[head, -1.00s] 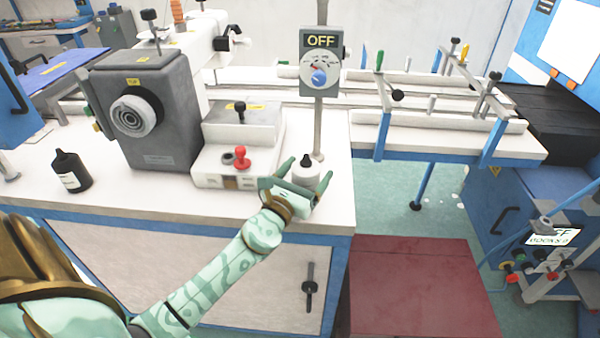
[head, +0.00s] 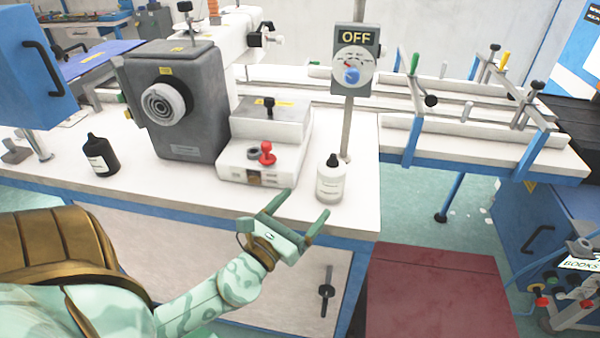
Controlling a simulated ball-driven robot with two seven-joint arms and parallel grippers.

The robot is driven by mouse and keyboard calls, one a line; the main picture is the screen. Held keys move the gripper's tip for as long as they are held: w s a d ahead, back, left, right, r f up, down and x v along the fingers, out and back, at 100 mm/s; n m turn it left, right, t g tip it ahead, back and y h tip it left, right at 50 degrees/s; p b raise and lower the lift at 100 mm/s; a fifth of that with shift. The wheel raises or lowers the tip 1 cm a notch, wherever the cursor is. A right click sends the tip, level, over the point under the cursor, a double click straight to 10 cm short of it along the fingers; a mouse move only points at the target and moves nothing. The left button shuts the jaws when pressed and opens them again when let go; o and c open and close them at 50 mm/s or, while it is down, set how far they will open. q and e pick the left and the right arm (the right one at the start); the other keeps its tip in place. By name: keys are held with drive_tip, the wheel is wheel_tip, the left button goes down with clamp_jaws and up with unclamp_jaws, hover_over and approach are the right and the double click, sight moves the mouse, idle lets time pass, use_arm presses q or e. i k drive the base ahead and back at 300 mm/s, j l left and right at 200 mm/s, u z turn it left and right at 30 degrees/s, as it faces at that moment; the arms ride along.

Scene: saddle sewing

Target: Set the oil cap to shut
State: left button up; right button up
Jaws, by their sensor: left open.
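The white machine base (head: 240,178) on the bench carries a red knob-like cap (head: 267,154) and a dark round ring (head: 253,153) beside it. I cannot tell for sure whether this red piece is the oil cap. A white bottle with a dark pointed cap (head: 331,181) stands upright near the bench's front right corner. A black bottle (head: 101,156) stands upright at the left. My left gripper (head: 307,203) is open and empty, its fingers apart, just in front of and below the white bottle. My right gripper is not in view.
The grey machine head with a round dial (head: 165,103) stands left of the white base. A post with an OFF dial sign (head: 354,62) rises behind the white bottle. Rails with clamps (head: 460,130) run along the right. The bench top between the black bottle and white base is partly clear.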

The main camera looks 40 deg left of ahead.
sight(268, 159)
drive_tip(key=u, duration=1.5)
